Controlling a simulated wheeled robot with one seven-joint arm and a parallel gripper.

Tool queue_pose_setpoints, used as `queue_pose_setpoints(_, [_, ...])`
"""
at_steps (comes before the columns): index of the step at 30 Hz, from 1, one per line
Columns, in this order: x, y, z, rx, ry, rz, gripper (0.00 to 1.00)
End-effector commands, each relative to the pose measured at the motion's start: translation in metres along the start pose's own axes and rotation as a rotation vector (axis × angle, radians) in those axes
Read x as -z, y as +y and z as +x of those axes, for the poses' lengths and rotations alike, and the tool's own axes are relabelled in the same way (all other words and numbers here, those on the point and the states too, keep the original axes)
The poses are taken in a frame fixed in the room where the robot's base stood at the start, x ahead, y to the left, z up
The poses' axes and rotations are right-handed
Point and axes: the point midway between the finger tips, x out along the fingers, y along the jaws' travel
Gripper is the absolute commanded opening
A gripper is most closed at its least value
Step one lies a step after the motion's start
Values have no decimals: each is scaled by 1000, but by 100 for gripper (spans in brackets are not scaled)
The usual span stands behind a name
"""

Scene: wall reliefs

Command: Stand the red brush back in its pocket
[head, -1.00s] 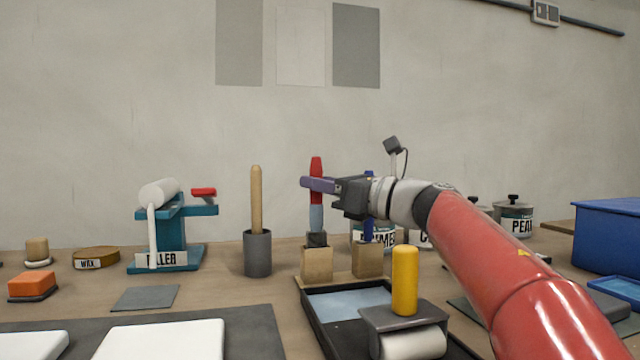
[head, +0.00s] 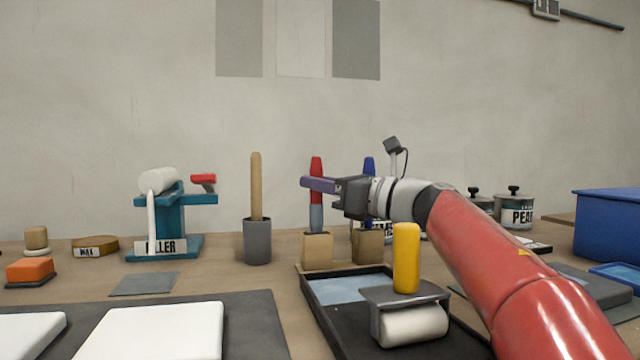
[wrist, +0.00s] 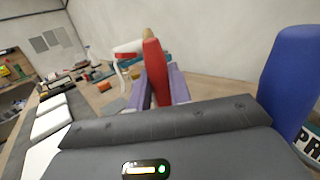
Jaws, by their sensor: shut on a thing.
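The red brush (head: 316,166) is upright, with a red handle above and a grey-blue lower part. My gripper (head: 318,185) is shut on its handle from the right. The brush's lower end meets the top of a wooden block (head: 317,249), and its dark tip no longer shows above the block. The pocket opening itself is hidden from this angle. In the wrist view the red handle (wrist: 155,68) stands between the purple fingers.
A blue-handled brush (head: 369,166) stands in the neighbouring wooden block (head: 367,246), close beside my gripper. A black tray (head: 330,318) with a yellow-handled roller (head: 406,258) lies in front. A grey cup (head: 257,242) with a wooden stick stands to the left.

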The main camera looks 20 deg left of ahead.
Motion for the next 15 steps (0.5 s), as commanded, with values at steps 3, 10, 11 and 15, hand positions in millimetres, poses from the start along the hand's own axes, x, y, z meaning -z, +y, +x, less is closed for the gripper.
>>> queue_pose_setpoints(3, [0,0,0,0,0,0,0])
queue_pose_setpoints(10, [0,0,0,0,0,0,33])
queue_pose_setpoints(11, [0,0,0,0,0,0,37])
queue_pose_setpoints(15, [0,0,0,0,0,0,45])
